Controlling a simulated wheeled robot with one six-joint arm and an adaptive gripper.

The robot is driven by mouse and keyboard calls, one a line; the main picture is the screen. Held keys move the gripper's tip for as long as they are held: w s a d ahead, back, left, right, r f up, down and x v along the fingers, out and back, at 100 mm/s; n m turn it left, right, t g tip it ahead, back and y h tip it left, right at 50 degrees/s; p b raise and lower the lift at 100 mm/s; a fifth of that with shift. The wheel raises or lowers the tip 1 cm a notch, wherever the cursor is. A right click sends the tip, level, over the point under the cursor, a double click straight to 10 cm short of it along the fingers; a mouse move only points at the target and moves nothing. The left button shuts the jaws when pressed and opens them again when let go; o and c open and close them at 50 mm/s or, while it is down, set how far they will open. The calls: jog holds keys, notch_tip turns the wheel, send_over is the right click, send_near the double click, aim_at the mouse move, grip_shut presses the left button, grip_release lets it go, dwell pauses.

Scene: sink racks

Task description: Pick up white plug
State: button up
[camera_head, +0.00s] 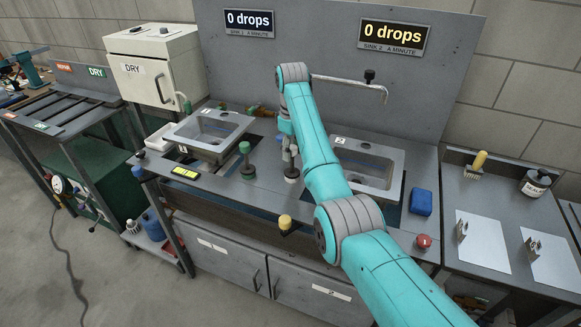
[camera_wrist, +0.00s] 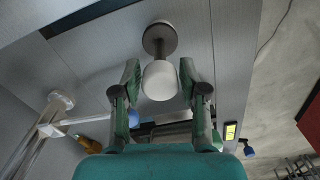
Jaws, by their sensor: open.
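The white plug (camera_wrist: 160,82) shows in the wrist view as a rounded white head on a grey stem with a dark round base (camera_wrist: 160,38). My gripper (camera_wrist: 160,67) is open, with one green finger on each side of the white head and a visible gap on both sides. In the head view my gripper (camera_head: 289,140) points down over the counter between the two sinks.
A green-topped post (camera_head: 246,160) stands just left of my gripper. Sink 1 (camera_head: 208,132) is at the left and sink 2 (camera_head: 368,166) at the right, behind my arm. A yellow knob (camera_head: 285,222) sits at the counter's front edge. A faucet (camera_head: 350,84) extends above.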

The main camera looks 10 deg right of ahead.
aim_at(292, 171)
notch_tip(292, 171, down, 4)
jog(key=shift+r, duration=0.15)
grip_shut()
jog(key=shift+r, duration=0.1)
